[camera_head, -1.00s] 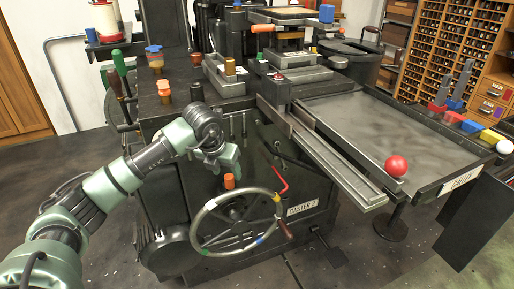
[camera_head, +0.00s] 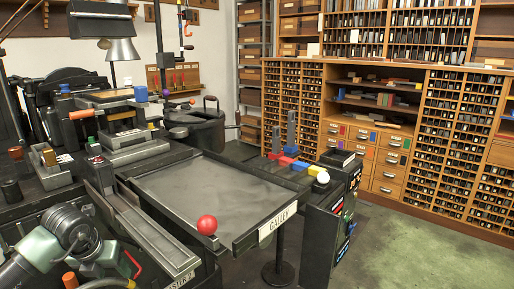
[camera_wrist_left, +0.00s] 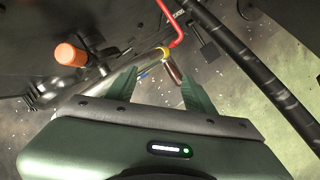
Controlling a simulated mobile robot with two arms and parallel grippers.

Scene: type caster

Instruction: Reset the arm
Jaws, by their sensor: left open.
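My left arm comes in at the lower left of the head view. Its left gripper (camera_head: 96,260) hangs in front of the caster's side and is partly hard to make out. In the left wrist view, the two green fingers of the left gripper (camera_wrist_left: 158,90) stand apart with nothing held between them. Beyond the gap are the brown handle (camera_wrist_left: 173,72) and part of the wheel. My right gripper is not in view.
An orange knob (camera_wrist_left: 70,54) and a red crank (camera_wrist_left: 175,22) are close ahead of the left gripper. The galley tray (camera_head: 215,190) carries a red ball (camera_head: 207,225) at its front corner. Wooden type cabinets (camera_head: 390,120) line the back. Green floor is open at right.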

